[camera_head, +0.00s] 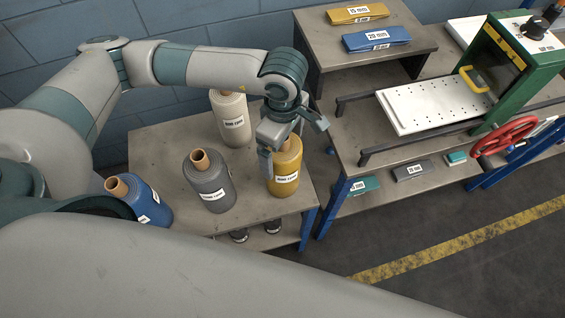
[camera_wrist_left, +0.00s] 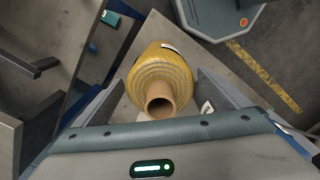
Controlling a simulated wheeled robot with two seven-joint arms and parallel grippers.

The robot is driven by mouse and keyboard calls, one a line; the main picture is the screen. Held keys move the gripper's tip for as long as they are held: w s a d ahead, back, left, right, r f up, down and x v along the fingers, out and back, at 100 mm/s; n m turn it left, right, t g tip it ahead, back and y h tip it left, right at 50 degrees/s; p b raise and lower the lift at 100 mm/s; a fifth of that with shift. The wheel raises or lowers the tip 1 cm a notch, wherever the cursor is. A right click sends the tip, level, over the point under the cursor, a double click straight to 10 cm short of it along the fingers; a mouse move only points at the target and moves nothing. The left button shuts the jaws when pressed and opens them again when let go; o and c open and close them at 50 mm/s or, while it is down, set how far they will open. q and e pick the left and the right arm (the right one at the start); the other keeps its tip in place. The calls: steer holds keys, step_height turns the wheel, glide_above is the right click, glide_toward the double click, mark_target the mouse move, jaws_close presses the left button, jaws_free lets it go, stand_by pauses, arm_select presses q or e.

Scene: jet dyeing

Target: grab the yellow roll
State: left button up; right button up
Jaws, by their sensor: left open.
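The yellow roll (camera_head: 286,172) stands upright near the right edge of the small grey table, with a white label on its side. My left gripper (camera_head: 285,140) is above it, pointing down, with its fingers on either side of the roll's upper part. In the left wrist view the yellow roll (camera_wrist_left: 162,77) shows from above with its brown core towards the camera. It lies between the two open fingers of the left gripper (camera_wrist_left: 160,100). I cannot tell whether a finger touches it. My right gripper is not in view.
A grey roll (camera_head: 209,182), a white roll (camera_head: 231,118) and a blue roll (camera_head: 139,199) stand on the same small table (camera_head: 160,150). A workbench (camera_head: 360,150) with a green press (camera_head: 510,75) stands to the right. Open floor lies in front.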

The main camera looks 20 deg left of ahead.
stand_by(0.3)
arm_select(q)
steer(key=c, duration=2)
steer(key=shift+o, duration=0.2)
